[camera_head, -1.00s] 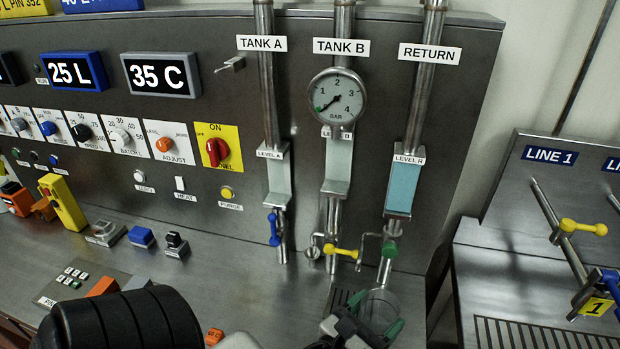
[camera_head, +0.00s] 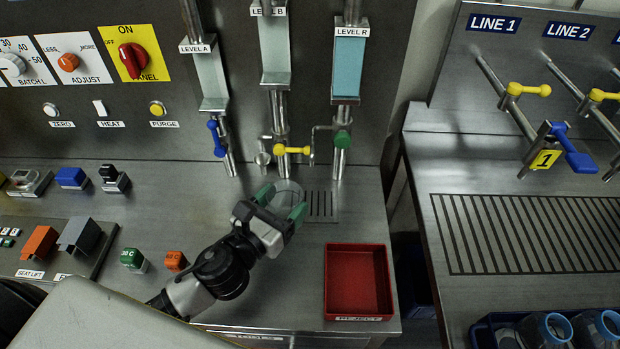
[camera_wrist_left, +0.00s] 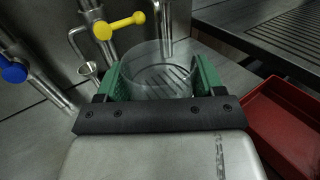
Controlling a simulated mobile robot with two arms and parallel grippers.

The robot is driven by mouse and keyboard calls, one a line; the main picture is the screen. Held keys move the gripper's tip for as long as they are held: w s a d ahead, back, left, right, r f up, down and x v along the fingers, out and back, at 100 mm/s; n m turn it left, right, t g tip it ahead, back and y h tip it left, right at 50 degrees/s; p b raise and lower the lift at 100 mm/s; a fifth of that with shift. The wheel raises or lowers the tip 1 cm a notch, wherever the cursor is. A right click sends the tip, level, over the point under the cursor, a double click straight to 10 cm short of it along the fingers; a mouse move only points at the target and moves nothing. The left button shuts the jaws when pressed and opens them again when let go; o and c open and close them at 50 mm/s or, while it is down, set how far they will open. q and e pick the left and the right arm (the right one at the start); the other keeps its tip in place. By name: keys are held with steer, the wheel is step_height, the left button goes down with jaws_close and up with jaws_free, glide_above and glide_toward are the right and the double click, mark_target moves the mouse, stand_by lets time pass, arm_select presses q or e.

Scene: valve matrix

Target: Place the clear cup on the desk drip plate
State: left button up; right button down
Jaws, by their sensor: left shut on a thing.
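My left gripper (camera_head: 281,205) is shut on the clear cup (camera_head: 287,188), with one green finger on each side of it. The cup also shows between the fingers in the left wrist view (camera_wrist_left: 158,72), upright, with the slots visible through it. The slotted desk drip plate (camera_head: 321,206) lies under the taps at the desk's right. In the head view the cup overlaps the plate's left part. I cannot tell whether the cup touches the plate. My right gripper is not in view.
A red reject tray (camera_head: 357,248) stands in front of the plate and shows at right in the wrist view (camera_wrist_left: 290,135). A green button (camera_head: 132,259) and an orange button (camera_head: 175,261) lie left of the arm.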

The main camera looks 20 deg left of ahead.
arm_select(q)
steer(key=p+x, duration=0.1)
steer(key=x, duration=0.8)
steer(key=shift+d+f, duration=0.1)
steer(key=shift+f, duration=0.1)
step_height(320, 180, down, 2)
steer(key=shift+f, duration=0.55)
arm_select(e)
steer(key=shift+w+a+r, duration=0.15)
steer(key=shift+a+r, duration=0.2)
steer(key=shift+r, duration=0.3)
arm_select(q)
steer(key=shift+f, duration=0.1)
arm_select(e)
steer(key=shift+f, duration=0.1)
arm_select(q)
steer(key=o, duration=0.9)
arm_select(e)
steer(key=shift+d, duration=0.1)
arm_select(q)
steer(key=shift+s, duration=0.1)
arm_select(e)
steer(key=shift+d, duration=0.1)
